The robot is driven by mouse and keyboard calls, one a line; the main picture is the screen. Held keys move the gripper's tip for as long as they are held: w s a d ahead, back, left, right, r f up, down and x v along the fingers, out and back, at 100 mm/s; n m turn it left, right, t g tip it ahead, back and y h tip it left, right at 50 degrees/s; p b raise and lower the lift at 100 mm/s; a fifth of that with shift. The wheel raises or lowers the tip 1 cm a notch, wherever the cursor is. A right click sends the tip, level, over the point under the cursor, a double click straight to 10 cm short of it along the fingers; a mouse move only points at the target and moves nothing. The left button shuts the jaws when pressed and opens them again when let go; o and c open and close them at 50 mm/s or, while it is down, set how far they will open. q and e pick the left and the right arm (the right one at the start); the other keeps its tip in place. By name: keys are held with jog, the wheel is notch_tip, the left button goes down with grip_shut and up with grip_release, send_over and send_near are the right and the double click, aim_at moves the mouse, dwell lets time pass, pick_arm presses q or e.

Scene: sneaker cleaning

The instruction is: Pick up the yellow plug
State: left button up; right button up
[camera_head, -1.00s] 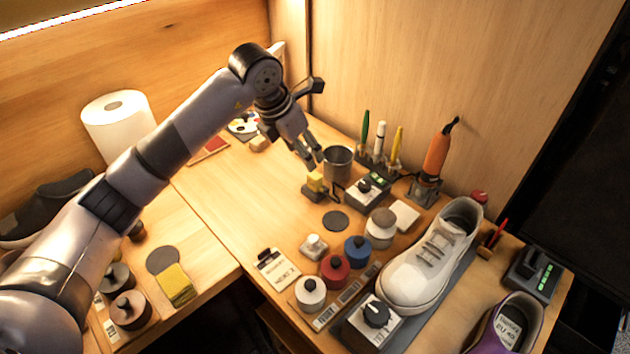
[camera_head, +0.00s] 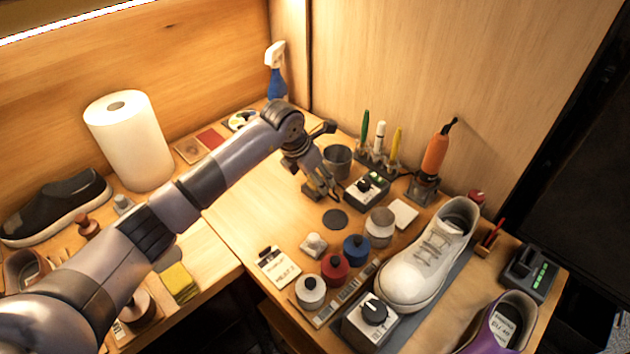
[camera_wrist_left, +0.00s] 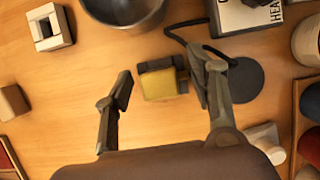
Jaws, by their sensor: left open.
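The yellow plug (camera_wrist_left: 160,85) shows in the left wrist view, seated against a dark holder or socket (camera_wrist_left: 160,64) on the table. A dark cord runs from near it towards a white box. My left gripper (camera_wrist_left: 162,90) is open, with one finger on each side of the plug; the right-hand finger looks very close to it. I cannot tell whether they touch. In the head view my left gripper (camera_head: 325,192) points down over this spot and hides most of the plug. My right gripper is in neither view.
A metal cup (camera_head: 338,161) stands close behind the gripper. A white box with a knob (camera_head: 367,190) is at its right, and a dark round disc (camera_head: 335,219) lies in front. Bottles and a white sneaker (camera_head: 430,255) stand farther right. The table left of the gripper is mostly clear.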

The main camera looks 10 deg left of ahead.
pick_arm(q)
jog(key=shift+c, duration=0.4)
jog(key=c, duration=1.1)
jog(key=shift+r, duration=0.1)
